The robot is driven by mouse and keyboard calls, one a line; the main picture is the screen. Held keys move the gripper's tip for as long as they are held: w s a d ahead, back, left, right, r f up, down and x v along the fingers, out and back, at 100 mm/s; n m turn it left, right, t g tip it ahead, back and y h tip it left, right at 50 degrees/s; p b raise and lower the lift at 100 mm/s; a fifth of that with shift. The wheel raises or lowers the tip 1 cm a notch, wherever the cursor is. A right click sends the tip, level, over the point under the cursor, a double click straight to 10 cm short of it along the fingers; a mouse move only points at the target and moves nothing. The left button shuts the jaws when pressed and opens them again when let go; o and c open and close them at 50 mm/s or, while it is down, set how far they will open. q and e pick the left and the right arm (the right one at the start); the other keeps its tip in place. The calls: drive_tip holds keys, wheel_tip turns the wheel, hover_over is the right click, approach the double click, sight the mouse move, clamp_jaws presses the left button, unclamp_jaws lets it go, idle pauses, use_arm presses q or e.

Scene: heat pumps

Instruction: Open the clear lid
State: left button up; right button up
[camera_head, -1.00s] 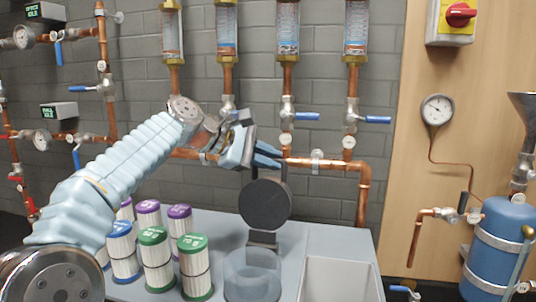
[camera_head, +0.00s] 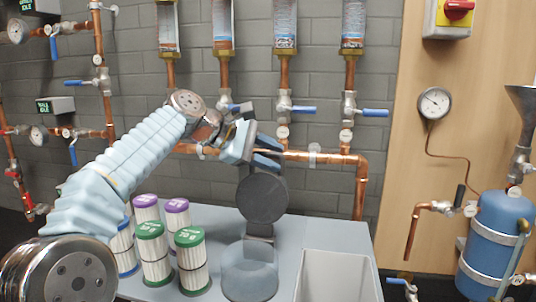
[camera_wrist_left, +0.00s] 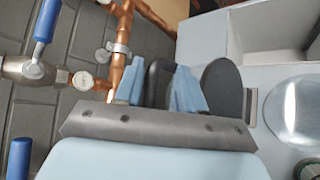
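A translucent round container (camera_head: 250,272) stands on the grey table below a dark disc (camera_head: 263,198). The disc stands upright on a dark frame behind the container. In the left wrist view the clear domed piece (camera_wrist_left: 297,110) is at the right edge, the dark disc (camera_wrist_left: 224,85) left of it. My left gripper (camera_head: 268,151) is above the disc, its two blue fingers apart. In the left wrist view a black bar-like loop (camera_wrist_left: 154,84) shows between the fingertips (camera_wrist_left: 160,84); I cannot tell whether they touch it. My right gripper is out of view.
Several white filter cartridges (camera_head: 155,255) with coloured caps stand left of the container. An open grey bin (camera_head: 337,262) stands right of it. Copper pipes (camera_head: 330,158) with blue-handled valves run along the wall close behind my left gripper.

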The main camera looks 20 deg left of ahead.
use_arm(q)
drive_tip(key=shift+f, duration=0.1)
drive_tip(key=v, duration=1.4)
drive_tip(key=shift+d, duration=0.1)
